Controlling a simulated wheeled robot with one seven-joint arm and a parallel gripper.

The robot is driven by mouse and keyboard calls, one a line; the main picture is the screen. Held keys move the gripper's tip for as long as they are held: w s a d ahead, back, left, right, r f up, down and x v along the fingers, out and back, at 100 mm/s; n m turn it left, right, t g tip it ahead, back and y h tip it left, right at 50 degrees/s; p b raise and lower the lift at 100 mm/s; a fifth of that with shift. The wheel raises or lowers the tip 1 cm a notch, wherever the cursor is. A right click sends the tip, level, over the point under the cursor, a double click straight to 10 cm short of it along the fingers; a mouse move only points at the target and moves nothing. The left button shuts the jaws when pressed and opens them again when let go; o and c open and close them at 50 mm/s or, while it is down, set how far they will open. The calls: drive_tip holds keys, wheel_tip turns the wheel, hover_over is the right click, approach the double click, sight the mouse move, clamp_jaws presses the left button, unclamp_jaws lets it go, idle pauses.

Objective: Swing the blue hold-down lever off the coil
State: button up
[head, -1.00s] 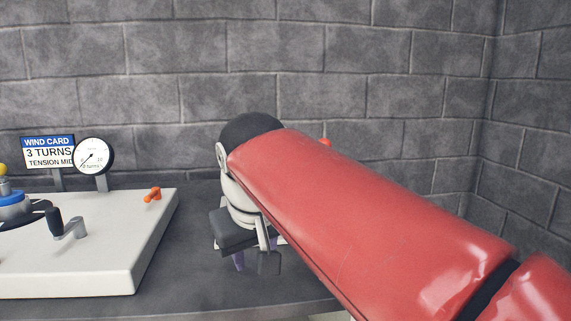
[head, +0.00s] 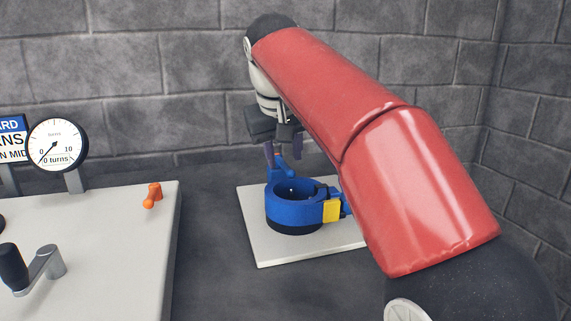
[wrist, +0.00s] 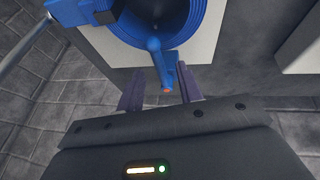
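A blue coil (head: 292,210) with a hollow centre sits on a white base plate (head: 268,250). It also shows at the top of the wrist view (wrist: 192,30). The blue lever (wrist: 167,67), with a rounded knob, lies at the coil's near edge in the wrist view; in the head view it (head: 281,171) stands at the coil's back. My gripper (wrist: 159,88) is open, its purple fingers apart with the lever's end between their tips. I see no clear contact. In the head view my gripper (head: 282,158) is above the coil's back edge, partly hidden by my arm.
To the left, a white bench unit (head: 110,250) carries an orange peg (head: 152,196), a crank (head: 42,268) and a dial gauge (head: 57,145). A grey brick wall (head: 150,60) stands close behind.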

drive_tip(key=shift+x, duration=1.1)
drive_tip(key=shift+c, duration=0.4)
clamp_jaws()
